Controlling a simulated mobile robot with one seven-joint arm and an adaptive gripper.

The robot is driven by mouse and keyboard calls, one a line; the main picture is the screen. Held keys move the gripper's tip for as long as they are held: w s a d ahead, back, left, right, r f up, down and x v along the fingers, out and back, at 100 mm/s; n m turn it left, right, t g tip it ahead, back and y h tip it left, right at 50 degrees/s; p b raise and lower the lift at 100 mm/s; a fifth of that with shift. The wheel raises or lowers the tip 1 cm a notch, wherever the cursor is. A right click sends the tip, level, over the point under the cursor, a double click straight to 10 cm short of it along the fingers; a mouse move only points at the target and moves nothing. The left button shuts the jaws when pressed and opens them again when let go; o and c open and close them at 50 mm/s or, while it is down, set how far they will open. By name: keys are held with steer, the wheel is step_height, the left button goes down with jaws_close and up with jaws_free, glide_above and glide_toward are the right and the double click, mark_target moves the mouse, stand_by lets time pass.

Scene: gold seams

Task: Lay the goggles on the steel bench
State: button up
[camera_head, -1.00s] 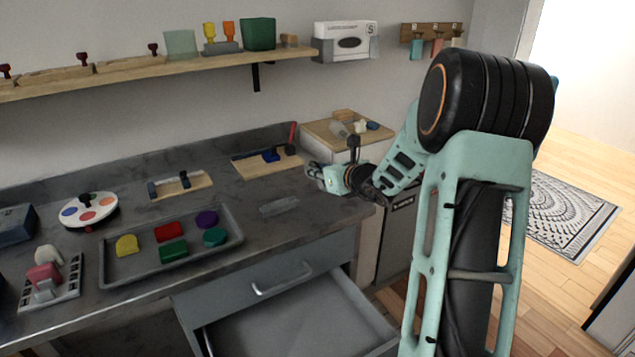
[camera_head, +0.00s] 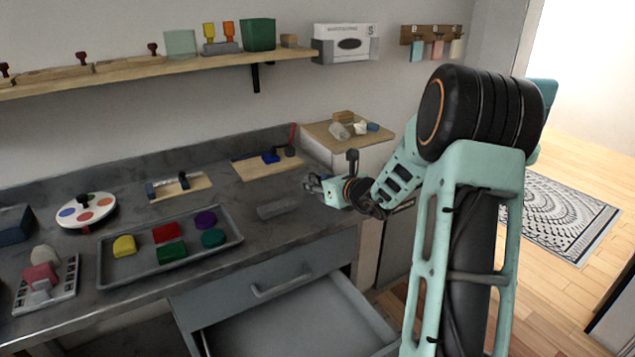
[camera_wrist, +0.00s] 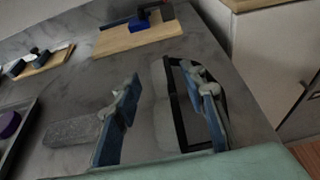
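The goggles (camera_wrist: 174,105) appear in the wrist view as a pale, clear lens with a black frame and a dark loop at its right. They are between the fingers of my gripper (camera_wrist: 160,85). The right finger overlaps the dark loop, and a gap shows beside the left finger. The fingers stand apart. The goggles look low over or on the grey steel bench (camera_wrist: 60,90); I cannot tell whether they touch it. In the head view my gripper (camera_head: 311,184) is at the right end of the bench (camera_head: 225,195), and the goggles are not distinguishable.
A grey block (camera_head: 278,207) lies just left of my gripper. A wooden board with a blue piece (camera_head: 268,168) is behind it. A tray of coloured pieces (camera_head: 110,283) is further left. An open drawer (camera_head: 300,325) juts out below; a cabinet (camera_head: 365,150) stands at right.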

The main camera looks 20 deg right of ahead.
steer(key=shift+r, duration=0.1)
steer(key=shift+r+p, duration=0.2)
steer(key=shift+p, duration=0.1)
steer(key=p+v, duration=0.1)
steer(key=v, duration=1.1)
steer(key=shift+f, duration=0.1)
steer(key=shift+a, duration=0.1)
